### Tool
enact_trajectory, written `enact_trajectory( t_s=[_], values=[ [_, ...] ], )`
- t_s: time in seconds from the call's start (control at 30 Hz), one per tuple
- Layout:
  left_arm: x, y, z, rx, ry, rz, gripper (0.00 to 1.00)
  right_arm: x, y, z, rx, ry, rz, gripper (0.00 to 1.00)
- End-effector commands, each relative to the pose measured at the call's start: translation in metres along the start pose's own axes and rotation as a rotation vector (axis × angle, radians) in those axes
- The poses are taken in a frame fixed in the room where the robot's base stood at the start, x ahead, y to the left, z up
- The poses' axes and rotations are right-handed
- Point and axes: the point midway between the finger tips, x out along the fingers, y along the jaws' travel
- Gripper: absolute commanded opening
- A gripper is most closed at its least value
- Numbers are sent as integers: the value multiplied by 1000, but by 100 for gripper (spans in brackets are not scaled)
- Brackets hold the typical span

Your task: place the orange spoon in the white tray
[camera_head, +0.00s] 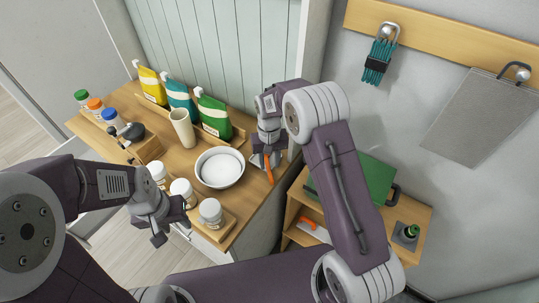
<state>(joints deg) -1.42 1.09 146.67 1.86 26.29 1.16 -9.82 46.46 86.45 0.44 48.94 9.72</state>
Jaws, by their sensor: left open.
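The orange spoon (269,172) is at the right end of the wooden counter, its orange length pointing toward the front edge. My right gripper (264,158) is directly over its far end; I cannot tell whether the fingers are closed on it. The far end of the spoon is hidden by the gripper. A round white dish (220,184), the only open white vessel I make out, stands on the counter just left of the spoon. My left gripper (173,229) is open and empty, in front of the counter near the white jars.
White-lidded jars (182,191) line the counter's front edge. A beige cup (182,127) and pouches (213,116) stand behind, left of the dish. Coloured-lid bottles (96,106) are at the far left. A low wooden shelf with a green box (371,183) stands at the right.

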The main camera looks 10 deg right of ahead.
Motion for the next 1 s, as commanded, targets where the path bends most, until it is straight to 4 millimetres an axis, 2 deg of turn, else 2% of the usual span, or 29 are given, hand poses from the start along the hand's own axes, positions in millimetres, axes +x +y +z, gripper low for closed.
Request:
enact_trajectory(
  t_s=[0.13,0.3,0.53,0.6,0.67,0.73,0.9,1.0],
  values=[
    [7,0,1,0,0,0,41,-37,0,-1,0,5,-1,35],
    [9,0,1,0,0,0,41,-66,0,0,0,2,0,35],
    [9,0,1,0,0,0,41,-75,1,1,1,0,0,35],
    [9,0,1,0,0,0,41,-76,5,8,3,5,-2,35],
    [9,0,1,0,0,0,41,-77,13,22,5,15,-6,35],
    [9,0,1,0,0,0,41,-77,24,48,8,36,-12,35],
    [9,0,1,0,0,0,41,-68,50,123,15,94,-20,35],
    [9,0,1,0,0,0,41,-60,60,162,18,118,-20,35]
  ],
)
